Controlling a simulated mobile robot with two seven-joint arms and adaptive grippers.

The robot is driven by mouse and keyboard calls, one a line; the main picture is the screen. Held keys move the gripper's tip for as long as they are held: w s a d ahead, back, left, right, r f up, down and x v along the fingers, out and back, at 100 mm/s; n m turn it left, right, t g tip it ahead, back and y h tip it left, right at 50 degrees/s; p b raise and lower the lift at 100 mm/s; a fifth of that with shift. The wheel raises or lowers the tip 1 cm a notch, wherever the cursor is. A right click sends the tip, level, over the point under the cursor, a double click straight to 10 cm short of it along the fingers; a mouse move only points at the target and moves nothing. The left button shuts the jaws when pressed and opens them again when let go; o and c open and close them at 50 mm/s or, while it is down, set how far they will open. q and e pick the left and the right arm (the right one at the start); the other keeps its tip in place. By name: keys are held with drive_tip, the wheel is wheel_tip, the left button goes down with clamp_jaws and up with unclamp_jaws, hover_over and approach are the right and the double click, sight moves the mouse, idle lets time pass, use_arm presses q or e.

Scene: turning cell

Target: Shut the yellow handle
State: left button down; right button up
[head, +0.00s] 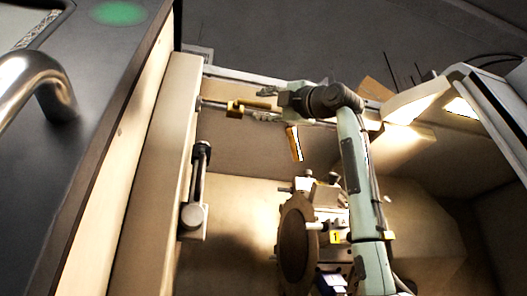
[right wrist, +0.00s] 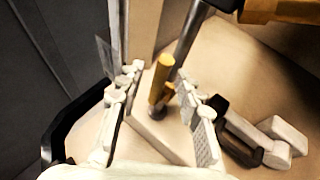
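The yellow handle (right wrist: 160,80) is a short yellow bar standing up between the fingers of my right gripper (right wrist: 160,88) in the right wrist view. The fingers are spread, with a gap visible on each side of the bar; I cannot tell whether either touches it. In the head view, yellow parts (head: 236,107) sit on a thin metal rod at the far end of the machine, and my right gripper (head: 263,104) reaches them from the right. The fingers partly hide them there. My left gripper is not in view.
A larger yellow piece (right wrist: 280,9) and a metal rod (right wrist: 190,35) are close by in the right wrist view. In the head view, a round dark disc (head: 297,240) with tool blocks stands below my arm. A lever-like fitting (head: 195,205) is on the left wall.

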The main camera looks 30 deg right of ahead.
drive_tip(key=shift+w+a+r, duration=0.1)
drive_tip(key=shift+w, duration=0.1)
clamp_jaws()
idle(0.4)
